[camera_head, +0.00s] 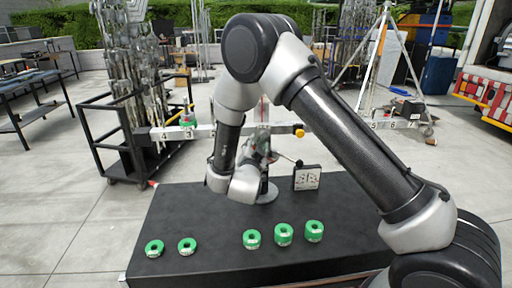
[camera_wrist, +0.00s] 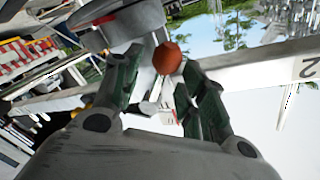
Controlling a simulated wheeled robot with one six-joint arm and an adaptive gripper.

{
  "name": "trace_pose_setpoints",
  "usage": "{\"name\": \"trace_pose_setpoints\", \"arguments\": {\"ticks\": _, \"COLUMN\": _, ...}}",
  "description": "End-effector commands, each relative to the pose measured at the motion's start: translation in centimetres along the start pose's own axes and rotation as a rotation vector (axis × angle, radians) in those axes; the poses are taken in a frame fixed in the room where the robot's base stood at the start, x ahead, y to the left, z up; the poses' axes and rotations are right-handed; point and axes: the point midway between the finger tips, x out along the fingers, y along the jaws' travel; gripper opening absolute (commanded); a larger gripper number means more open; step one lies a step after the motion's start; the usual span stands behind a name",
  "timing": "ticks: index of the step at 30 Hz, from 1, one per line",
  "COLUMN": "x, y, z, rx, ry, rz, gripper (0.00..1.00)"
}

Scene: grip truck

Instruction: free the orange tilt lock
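An orange-red ball knob (camera_wrist: 167,58) on a thin stem shows in the wrist view, just beyond and between my fingertips; it looks like the tilt lock. My gripper (camera_wrist: 165,85) is open, with a dark green finger on each side and a gap to the knob. I cannot make out the orange knob there. A grey round metal part (camera_wrist: 125,25) is close to the left finger in the wrist view.
A white numbered beam (camera_head: 205,132) carries a green-and-red roll (camera_head: 188,119) on its left part. A yellow-orange knob (camera_head: 299,132) and a black-knobbed lever (camera_head: 298,162) are near the post. A small sign (camera_head: 307,178) and several green rolls (camera_head: 283,234) stand on the black table (camera_head: 215,262).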

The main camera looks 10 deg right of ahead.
Motion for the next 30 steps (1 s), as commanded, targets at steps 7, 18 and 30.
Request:
{"name": "trace_pose_setpoints", "arguments": {"ticks": 7, "x": -0.02, "y": 0.0, "z": -0.01, "rx": 0.0, "ry": 0.0, "rz": 0.0, "gripper": 0.0}}
{"name": "trace_pose_setpoints", "arguments": {"ticks": 18, "x": 0.11, "y": 0.66, "z": -0.01, "rx": -0.131, "ry": 0.028, "rz": -0.019, "gripper": 0.0}}
{"name": "trace_pose_setpoints", "arguments": {"ticks": 30, "x": 0.1, "y": 0.64, "z": 0.0, "rx": -0.129, "ry": 0.027, "rz": -0.019, "gripper": 0.46}}
